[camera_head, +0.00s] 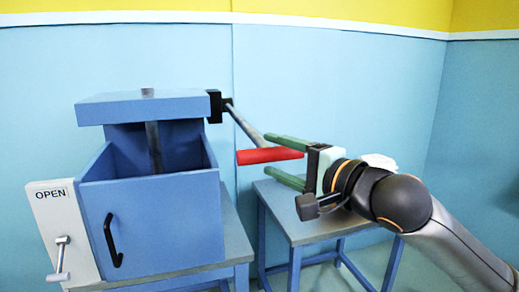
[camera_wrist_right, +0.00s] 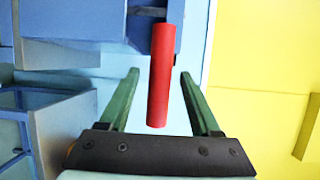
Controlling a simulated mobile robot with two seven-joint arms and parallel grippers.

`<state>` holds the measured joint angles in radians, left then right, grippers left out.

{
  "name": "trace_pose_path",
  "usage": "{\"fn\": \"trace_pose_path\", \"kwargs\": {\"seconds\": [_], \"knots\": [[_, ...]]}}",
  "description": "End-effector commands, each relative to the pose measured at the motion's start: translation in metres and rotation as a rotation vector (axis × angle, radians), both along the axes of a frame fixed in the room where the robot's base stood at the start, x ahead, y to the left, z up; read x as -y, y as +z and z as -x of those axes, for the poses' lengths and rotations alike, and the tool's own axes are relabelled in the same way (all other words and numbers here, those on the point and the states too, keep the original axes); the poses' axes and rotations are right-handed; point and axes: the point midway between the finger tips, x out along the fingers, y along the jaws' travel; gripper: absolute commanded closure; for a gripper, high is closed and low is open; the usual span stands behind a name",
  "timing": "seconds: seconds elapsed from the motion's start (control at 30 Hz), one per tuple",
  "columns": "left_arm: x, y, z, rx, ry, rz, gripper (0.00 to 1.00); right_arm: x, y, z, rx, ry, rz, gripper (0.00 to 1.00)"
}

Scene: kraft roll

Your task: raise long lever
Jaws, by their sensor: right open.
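The long lever has a grey metal rod (camera_head: 246,124) and a red grip (camera_head: 268,155). The rod runs from a black pivot block (camera_head: 217,106) on the right side of the blue press down to the red grip. My right gripper (camera_head: 285,160) comes in from the right with its two green fingers apart. In the right wrist view the red grip (camera_wrist_right: 159,80) lies between the open fingers (camera_wrist_right: 157,98), with a gap on each side. My left gripper is not in view.
The blue box-shaped press (camera_head: 160,225) has a flat top plate (camera_head: 145,107), a black handle (camera_head: 113,240) and a white OPEN panel (camera_head: 60,220) with a small metal lever (camera_head: 60,260). A small grey-blue table (camera_head: 300,228) stands below my right gripper.

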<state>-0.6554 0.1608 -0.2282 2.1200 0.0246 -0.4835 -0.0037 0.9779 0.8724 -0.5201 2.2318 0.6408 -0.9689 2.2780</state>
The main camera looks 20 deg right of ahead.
Motion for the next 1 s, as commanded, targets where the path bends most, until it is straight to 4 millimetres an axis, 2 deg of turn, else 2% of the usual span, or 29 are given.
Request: {"fn": "trace_pose_path", "kwargs": {"seconds": [0.1,0.3,0.67,1.0], "knots": [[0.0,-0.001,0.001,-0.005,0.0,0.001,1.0,-0.009,0.001,-0.02,0.0,0.001,-0.002,0.36],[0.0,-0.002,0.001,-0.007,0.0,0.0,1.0,-0.018,0.0,-0.039,0.001,0.0,0.0,0.36],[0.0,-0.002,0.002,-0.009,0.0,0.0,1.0,-0.02,-0.001,-0.044,0.001,0.001,0.0,0.36],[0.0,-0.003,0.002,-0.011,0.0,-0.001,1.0,-0.02,-0.001,-0.044,0.001,0.0,0.0,0.72]]}}
